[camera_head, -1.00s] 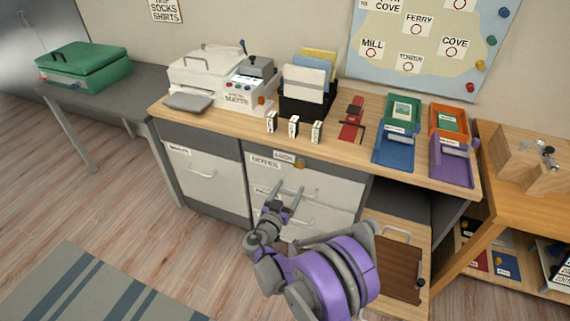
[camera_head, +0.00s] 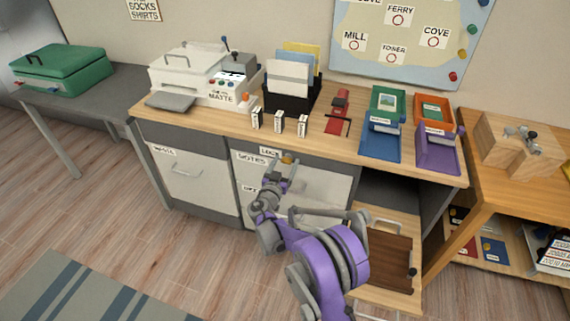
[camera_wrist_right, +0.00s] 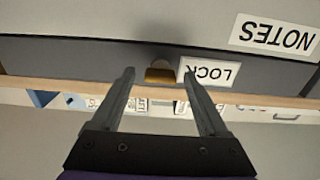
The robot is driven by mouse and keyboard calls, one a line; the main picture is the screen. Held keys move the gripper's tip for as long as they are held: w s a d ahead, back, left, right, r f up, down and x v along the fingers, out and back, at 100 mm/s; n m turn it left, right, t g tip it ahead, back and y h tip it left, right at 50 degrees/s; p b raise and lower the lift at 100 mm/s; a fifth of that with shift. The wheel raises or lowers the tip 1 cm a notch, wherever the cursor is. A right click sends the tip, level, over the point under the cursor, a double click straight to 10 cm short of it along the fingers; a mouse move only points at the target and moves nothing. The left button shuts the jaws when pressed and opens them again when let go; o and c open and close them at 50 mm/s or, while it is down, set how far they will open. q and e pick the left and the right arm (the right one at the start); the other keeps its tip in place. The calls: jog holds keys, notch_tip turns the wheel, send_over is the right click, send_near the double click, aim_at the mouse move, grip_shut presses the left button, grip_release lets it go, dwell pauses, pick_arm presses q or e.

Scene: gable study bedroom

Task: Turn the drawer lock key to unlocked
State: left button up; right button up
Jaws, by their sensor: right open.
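The lock key (camera_head: 287,159) is a small brass-coloured piece on the dark rail under the desktop, just right of the LOCK label (camera_head: 269,153). In the right wrist view the brass key (camera_wrist_right: 160,75) lies between and beyond my fingertips, beside the upside-down LOCK label (camera_wrist_right: 209,72). My right gripper (camera_head: 281,171) is open and empty, just below the key in the head view; its two fingers (camera_wrist_right: 161,78) also show apart in the wrist view. The NOTES drawer (camera_head: 322,183) is below the rail, partly hidden by my right arm. My left gripper is not in view.
The desktop (camera_head: 215,121) above holds a white machine (camera_head: 190,72), a file holder (camera_head: 290,95), several small labelled blocks, a red tool (camera_head: 338,108) and trays (camera_head: 380,138). A brown-bottomed open drawer (camera_head: 388,258) sits low at the right, near my arm.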

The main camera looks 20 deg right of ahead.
grip_shut()
dwell(0.3)
jog(key=shift+n, duration=0.4)
jog(key=n, duration=0.3)
jog(key=shift+a+n, duration=0.1)
jog(key=shift+n, duration=0.2)
jog(key=shift+w+a+f+n+b, duration=0.1)
jog(key=shift+n+b, duration=0.35)
jog(key=shift+n, duration=2.9)
jog(key=shift+f+n+b, duration=0.1)
jog(key=shift+n+b, duration=0.3)
jog(key=shift+n, duration=2.95)
